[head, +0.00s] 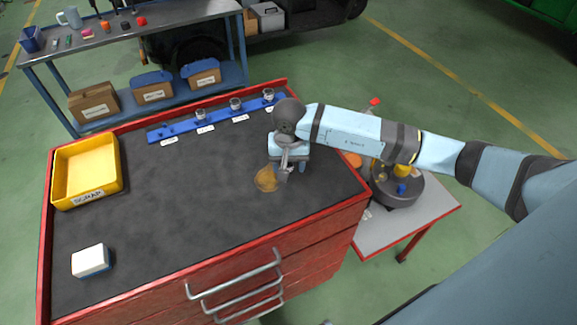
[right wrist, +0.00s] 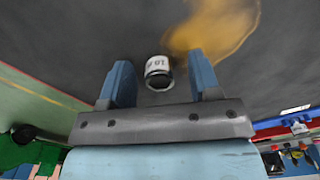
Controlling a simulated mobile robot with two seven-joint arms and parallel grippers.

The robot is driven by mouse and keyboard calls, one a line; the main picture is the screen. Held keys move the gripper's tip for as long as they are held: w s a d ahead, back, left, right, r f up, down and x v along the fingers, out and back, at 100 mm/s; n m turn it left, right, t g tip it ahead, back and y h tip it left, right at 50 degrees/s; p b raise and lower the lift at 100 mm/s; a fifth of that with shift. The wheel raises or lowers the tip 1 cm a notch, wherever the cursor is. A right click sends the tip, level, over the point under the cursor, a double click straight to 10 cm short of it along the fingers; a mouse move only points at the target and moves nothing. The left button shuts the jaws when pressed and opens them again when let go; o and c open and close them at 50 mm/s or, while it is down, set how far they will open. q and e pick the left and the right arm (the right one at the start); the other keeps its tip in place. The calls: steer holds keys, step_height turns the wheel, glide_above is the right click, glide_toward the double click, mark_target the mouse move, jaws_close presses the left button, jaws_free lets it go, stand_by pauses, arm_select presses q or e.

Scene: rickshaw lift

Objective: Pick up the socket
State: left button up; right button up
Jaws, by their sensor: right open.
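A small silver socket (right wrist: 158,70) with a white label band stands in the right wrist view, dark opening toward the camera. My right gripper (right wrist: 161,78) is open, with one blue finger on each side of the socket and a visible gap to both. In the head view my right gripper (head: 291,166) points down over the right part of the dark worktop (head: 180,225). The socket is mostly hidden there by the gripper. My left gripper is not in view.
A brown stain (head: 265,179) lies beside the gripper. A blue rail (head: 180,127) with several sockets and labels runs along the back edge. A yellow scrap bin (head: 88,170) and a white-and-blue box (head: 91,261) stand at the left. The worktop's middle is clear.

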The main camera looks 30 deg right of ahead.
steer(key=c, duration=1)
steer(key=shift+c, duration=0.2)
steer(key=shift+r, duration=0.15)
